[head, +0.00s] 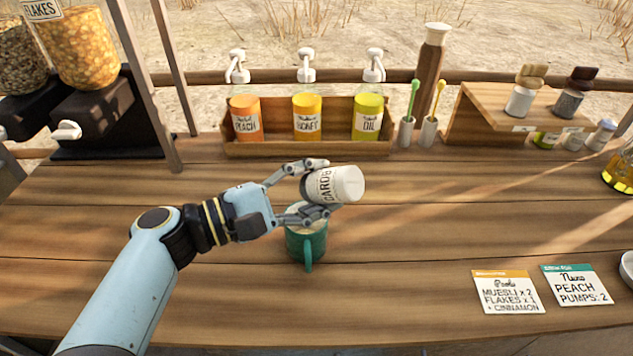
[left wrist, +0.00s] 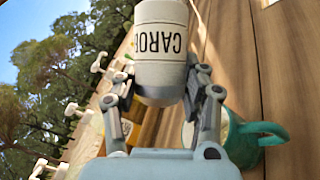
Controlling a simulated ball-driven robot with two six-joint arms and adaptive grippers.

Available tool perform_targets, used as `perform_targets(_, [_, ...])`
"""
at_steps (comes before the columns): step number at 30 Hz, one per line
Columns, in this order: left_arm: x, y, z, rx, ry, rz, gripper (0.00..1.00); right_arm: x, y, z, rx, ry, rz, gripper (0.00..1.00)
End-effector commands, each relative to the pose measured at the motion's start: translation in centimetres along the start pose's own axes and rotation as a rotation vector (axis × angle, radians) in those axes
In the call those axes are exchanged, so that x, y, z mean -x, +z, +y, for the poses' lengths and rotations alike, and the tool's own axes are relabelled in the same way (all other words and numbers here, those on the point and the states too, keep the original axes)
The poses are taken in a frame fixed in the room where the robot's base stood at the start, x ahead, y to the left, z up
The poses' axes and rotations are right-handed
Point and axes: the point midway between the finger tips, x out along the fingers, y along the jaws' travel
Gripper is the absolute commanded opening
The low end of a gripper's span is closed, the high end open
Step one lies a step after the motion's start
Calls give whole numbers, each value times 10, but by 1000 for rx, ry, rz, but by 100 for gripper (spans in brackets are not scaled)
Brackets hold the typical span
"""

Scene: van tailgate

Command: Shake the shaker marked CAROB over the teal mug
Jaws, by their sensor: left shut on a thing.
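In the left wrist view the shaker (left wrist: 161,60) sits between both fingers of the gripper (left wrist: 160,92). The teal mug (head: 306,240) stands upright on the wooden counter, just below the shaker, its handle toward the front. The gripper hides part of the mug's rim. The mug (left wrist: 258,140) also shows in the left wrist view. My right gripper is not in view.
A wooden rack (head: 300,149) with peach, honey and oil pump bottles stands behind the mug. A small shelf (head: 500,110) with shakers on and under it is at the back right. Two order cards (head: 508,292) lie front right. The counter's middle right is clear.

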Motion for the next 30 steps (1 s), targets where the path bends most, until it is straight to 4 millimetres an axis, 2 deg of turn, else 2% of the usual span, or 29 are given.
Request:
perform_targets(11, [0,4,7,-2,2,-1,8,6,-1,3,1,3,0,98])
perform_targets(21, [0,32,46,-1,3,-2,8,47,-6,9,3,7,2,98])
perform_targets(30, [0,30,44,-1,2,-1,8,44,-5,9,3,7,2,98])
